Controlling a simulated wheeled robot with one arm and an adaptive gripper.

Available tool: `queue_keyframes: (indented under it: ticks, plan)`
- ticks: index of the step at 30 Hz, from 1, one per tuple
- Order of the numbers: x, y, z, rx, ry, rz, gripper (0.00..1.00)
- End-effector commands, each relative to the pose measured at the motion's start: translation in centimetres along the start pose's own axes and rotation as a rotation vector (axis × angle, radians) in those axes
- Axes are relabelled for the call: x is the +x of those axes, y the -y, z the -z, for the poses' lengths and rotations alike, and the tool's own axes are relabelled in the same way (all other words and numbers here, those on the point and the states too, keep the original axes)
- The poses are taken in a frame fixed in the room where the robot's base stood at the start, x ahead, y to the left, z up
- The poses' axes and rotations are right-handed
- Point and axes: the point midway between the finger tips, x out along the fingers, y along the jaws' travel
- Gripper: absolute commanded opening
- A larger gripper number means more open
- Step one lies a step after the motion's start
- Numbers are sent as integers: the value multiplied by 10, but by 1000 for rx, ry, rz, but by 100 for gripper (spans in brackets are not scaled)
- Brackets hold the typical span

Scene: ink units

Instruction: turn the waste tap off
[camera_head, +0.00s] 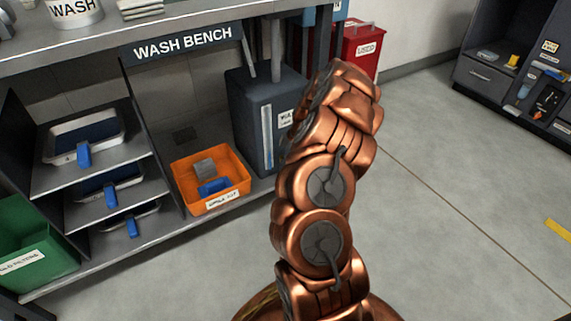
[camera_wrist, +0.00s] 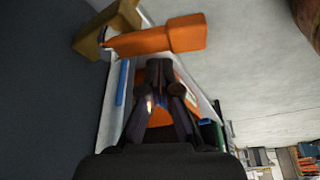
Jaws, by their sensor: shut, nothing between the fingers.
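The tap shows in the wrist view, with a brass-coloured body (camera_wrist: 97,36) and an orange lever handle (camera_wrist: 160,38) reaching to the right. My gripper (camera_wrist: 162,72) is shut and empty, its fingertips just below the lever in the picture. I cannot tell whether they touch it. In the head view a dark waste tank (camera_head: 258,112) with a partly hidden label stands under the bench. My arm covers its right side, and the tap and my gripper are hidden there.
An orange bin (camera_head: 178,191) holding a grey block and a blue block sits left of the tank. Trays with blue handles (camera_head: 84,154) fill the shelves, and a green bin (camera_head: 40,262) stands at the left. A red box (camera_head: 366,45) is behind my arm.

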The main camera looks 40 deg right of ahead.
Motion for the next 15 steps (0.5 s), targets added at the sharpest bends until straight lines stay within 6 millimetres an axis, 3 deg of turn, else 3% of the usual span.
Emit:
queue_keyframes:
  ticks: [5, 14, 15]
  plan:
    - [2, 2, 6, -2, 0, 1, 0]
    - [11, 13, 38, -4, 0, 1, 0]
    - [-1, 11, 36, -1, 0, -3, 0]
